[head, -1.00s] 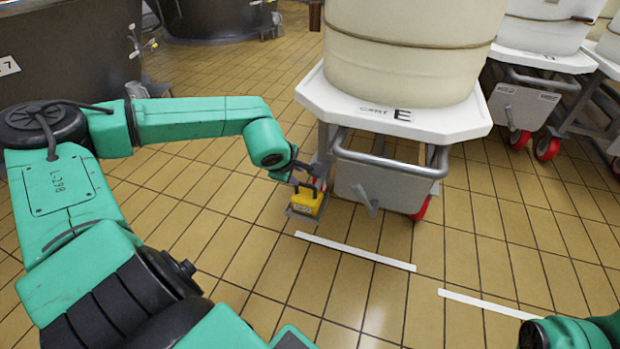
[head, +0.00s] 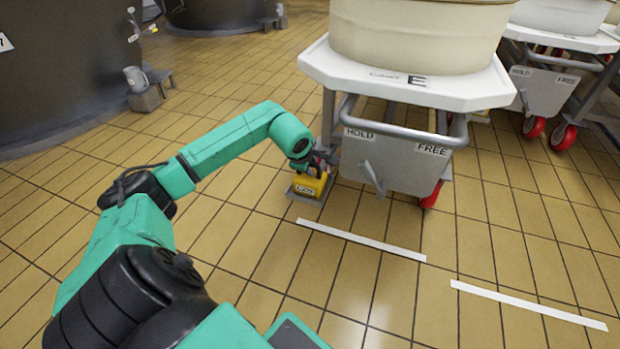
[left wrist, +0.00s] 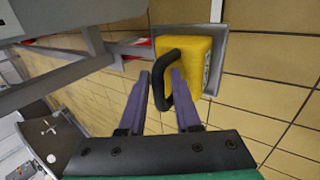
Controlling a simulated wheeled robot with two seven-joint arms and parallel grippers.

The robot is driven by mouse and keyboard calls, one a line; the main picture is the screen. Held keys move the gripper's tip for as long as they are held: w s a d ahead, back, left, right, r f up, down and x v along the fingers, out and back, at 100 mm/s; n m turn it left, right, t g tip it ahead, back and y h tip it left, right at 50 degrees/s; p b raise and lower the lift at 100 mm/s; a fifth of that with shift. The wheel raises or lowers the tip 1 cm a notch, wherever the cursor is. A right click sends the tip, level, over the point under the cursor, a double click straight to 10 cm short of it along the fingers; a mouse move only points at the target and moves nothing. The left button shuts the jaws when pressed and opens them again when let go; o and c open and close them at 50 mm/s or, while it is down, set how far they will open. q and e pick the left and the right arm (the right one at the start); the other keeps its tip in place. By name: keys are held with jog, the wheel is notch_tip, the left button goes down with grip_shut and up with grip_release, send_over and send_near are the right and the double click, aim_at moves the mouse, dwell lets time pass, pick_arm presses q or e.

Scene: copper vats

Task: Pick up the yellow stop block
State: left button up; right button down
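The yellow stop block (head: 307,189) sits on a grey plate (head: 310,198) on the floor, by the front left of cart E (head: 370,80). The left wrist view shows the block (left wrist: 196,45) with its black loop handle (left wrist: 166,55) towards me. My left gripper (left wrist: 161,78) is open, with one purple finger on each side of the handle and visible gaps beside it. In the head view my left gripper (head: 317,166) is at the top of the block and partly hidden by the wrist. My right gripper is out of view.
The cart's grey panel (head: 385,165), marked HOLD and FREE, and its bar (head: 400,133) stand close to the right of the block. White floor strips (head: 360,240) lie in front. Tiled floor to the left is clear. Dark vats (head: 60,70) stand at the back left.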

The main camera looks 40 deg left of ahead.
pick_arm(q)
jog(key=shift+r, duration=0.1)
grip_shut()
dwell(1.3)
